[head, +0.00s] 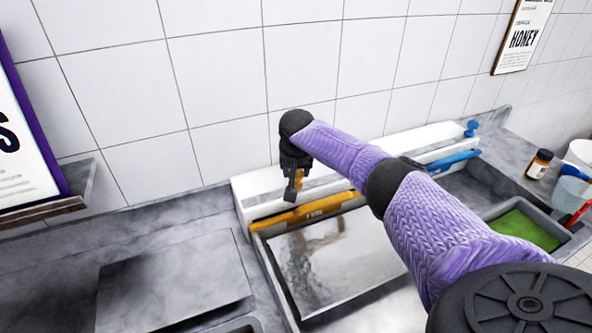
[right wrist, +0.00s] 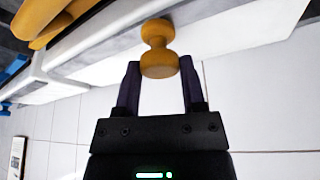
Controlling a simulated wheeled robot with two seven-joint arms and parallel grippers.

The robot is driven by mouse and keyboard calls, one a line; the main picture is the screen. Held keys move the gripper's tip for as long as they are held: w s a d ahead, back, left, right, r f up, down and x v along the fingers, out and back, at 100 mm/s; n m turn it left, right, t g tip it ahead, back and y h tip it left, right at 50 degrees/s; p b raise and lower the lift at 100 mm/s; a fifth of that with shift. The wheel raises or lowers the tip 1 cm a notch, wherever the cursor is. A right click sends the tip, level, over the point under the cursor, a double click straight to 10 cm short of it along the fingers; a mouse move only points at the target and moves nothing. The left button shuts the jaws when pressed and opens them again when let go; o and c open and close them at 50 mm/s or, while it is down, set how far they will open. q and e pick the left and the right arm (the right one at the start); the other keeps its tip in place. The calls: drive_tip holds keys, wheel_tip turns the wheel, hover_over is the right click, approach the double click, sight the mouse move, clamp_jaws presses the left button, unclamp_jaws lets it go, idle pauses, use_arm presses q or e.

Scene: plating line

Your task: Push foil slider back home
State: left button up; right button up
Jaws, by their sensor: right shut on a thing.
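The foil dispenser is a white box (head: 240,188) against the tiled wall, with an orange front bar (head: 312,209) bearing small, hard-to-read lettering. Its slider has an orange knob (head: 299,180), near the left end of the box and partly hidden by my gripper. My right gripper (head: 293,188) reaches down over it from above. In the right wrist view the waisted orange knob (right wrist: 158,62) sits between the two dark fingers of my right gripper (right wrist: 160,72), which is shut on it. My left gripper is not in view.
A second white dispenser with a blue bar (head: 453,160) and blue knob (head: 471,129) stands to the right. A shiny sheet (head: 330,262) lies in front of the orange bar. A grey slab (head: 172,280) is at left; a green-bottomed tray (head: 525,230) and brown jar (head: 539,164) are at right.

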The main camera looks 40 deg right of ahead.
clamp_jaws()
drive_tip(key=shift+s+d, duration=0.1)
drive_tip(key=shift+d, duration=0.1)
drive_tip(key=d, duration=0.2)
drive_tip(key=s+d, duration=0.1)
drive_tip(key=d, duration=0.3)
drive_tip(key=shift+s+d+f+b, duration=0.1)
drive_tip(key=shift+s+f+b, duration=0.05)
drive_tip(key=shift+s+b, duration=0.25)
drive_tip(key=d+b, duration=0.2)
drive_tip(key=s+d+b, duration=0.1)
drive_tip(key=d+b, duration=0.1)
drive_tip(key=b, duration=0.1)
drive_tip(key=s+d+b, duration=0.1)
drive_tip(key=d+b, duration=0.1)
drive_tip(key=shift+d+f, duration=0.1)
drive_tip(key=shift+d, duration=0.25)
drive_tip(key=shift+s+d+b, duration=0.1)
drive_tip(key=shift+d+b, duration=0.05)
drive_tip(key=shift+b, duration=0.25)
drive_tip(key=shift+s+r, duration=0.1)
drive_tip(key=shift+r, duration=0.2)
